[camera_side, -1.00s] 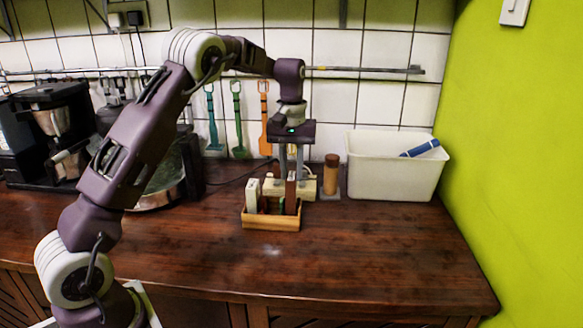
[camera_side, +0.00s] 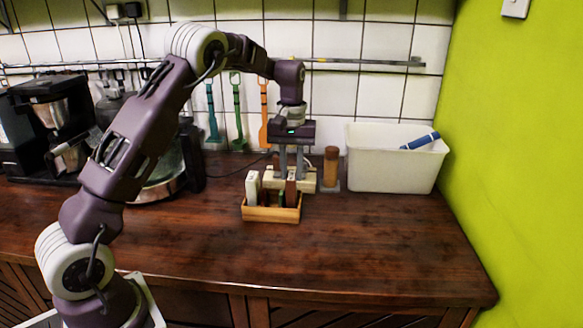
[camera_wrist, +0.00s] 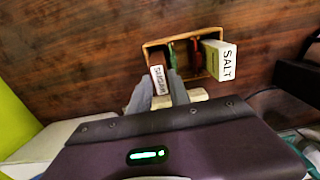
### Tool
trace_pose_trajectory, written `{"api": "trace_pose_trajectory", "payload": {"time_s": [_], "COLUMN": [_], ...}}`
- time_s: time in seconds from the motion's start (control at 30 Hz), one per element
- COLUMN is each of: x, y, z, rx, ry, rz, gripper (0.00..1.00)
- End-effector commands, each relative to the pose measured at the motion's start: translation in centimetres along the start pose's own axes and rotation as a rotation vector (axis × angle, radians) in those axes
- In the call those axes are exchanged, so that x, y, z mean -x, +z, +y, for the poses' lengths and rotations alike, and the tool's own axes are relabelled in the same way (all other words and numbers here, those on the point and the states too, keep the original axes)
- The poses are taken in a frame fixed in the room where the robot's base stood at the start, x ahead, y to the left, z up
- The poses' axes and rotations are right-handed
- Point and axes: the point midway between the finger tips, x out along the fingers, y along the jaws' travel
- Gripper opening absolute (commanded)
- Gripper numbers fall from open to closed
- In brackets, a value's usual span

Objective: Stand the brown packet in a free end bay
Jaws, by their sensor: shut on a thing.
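The brown packet (camera_side: 291,192) stands about upright at the right end of the wooden rack (camera_side: 271,215), its lower part hidden behind the front wall. In the wrist view the packet (camera_wrist: 158,78) has a white label that seems to read SUGAR, and it is at the left end of the rack (camera_wrist: 186,37). My gripper (camera_side: 291,174) is shut on the packet's upper part from above; its fingers flank it in the wrist view (camera_wrist: 158,92). Whether the packet touches the rack floor is hidden.
A white SALT packet (camera_wrist: 222,60) stands in the opposite end bay. Thin green and red dividers or items (camera_wrist: 184,55) are between. Behind the rack are a cream block (camera_side: 306,182) and a brown-topped jar (camera_side: 331,168). A white bin (camera_side: 390,170) stands right. The front counter is clear.

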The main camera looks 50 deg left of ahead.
Motion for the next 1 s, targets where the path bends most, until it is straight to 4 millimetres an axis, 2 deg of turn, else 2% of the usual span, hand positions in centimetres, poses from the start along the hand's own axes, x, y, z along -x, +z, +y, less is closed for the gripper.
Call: {"api": "trace_pose_trajectory", "payload": {"time_s": [0.27, 0.3, 0.4, 0.43, 0.73, 1.0], "x": [-0.6, -0.6, -0.6, -0.6, -0.3, 4.8], "y": [0.0, 0.0, 0.0, 0.0, 0.0, -0.1], "z": [0.0, 0.0, 0.0, 0.0, 0.0, 0.0], "rx": [0.0, 0.0, 0.0, 0.0, 0.0, 0.001], "ry": [0.0, 0.0, 0.0, 0.0, 0.0, 0.001], "rz": [0.0, 0.0, 0.0, 0.0, 0.002, 0.004], "gripper": [0.0, 0.27, 0.47, 0.48, 0.48, 0.48]}}
